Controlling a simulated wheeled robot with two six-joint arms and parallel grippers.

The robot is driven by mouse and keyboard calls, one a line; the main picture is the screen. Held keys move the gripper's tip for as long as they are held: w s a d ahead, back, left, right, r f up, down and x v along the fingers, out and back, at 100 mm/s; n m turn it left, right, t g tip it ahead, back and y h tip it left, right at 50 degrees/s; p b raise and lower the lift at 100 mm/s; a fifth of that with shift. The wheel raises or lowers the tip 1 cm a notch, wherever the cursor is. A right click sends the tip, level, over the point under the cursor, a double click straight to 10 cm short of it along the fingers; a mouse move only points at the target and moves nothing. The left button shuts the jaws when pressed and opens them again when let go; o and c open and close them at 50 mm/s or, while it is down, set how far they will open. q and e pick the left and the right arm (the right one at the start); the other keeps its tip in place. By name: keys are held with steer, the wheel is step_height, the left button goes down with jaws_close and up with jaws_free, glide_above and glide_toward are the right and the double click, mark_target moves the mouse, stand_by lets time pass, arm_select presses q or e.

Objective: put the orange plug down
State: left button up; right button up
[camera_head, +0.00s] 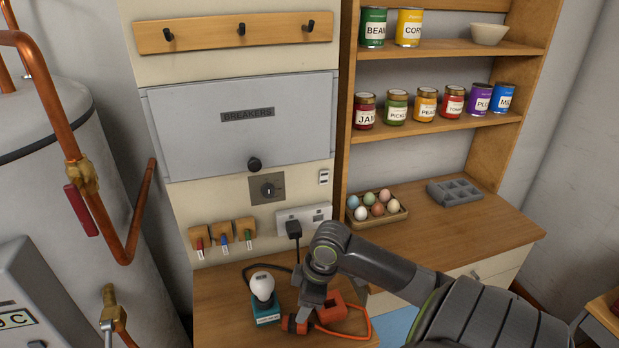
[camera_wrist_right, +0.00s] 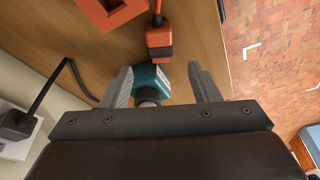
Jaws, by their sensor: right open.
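The orange plug (camera_head: 294,325) lies on the wooden counter (camera_head: 226,301), near its front, with an orange cord curving off to the right. In the right wrist view the orange plug (camera_wrist_right: 158,38) has a dark end and sits just beyond my fingertips, not between them. My right gripper (camera_head: 308,298) points down close to the plug; in the wrist view its jaws (camera_wrist_right: 161,72) are open and empty. The plug is partly hidden by the gripper in the head view. My left gripper is not in view.
A teal-based lamp with a white bulb (camera_head: 263,289) stands left of my gripper. An orange block with a hole (camera_head: 333,308) is to the right. A black plug (camera_head: 294,229) sits in the white wall outlet (camera_head: 318,216). An egg tray (camera_head: 396,215) is on the right counter.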

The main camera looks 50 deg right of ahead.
steer(key=shift+v, duration=2.35)
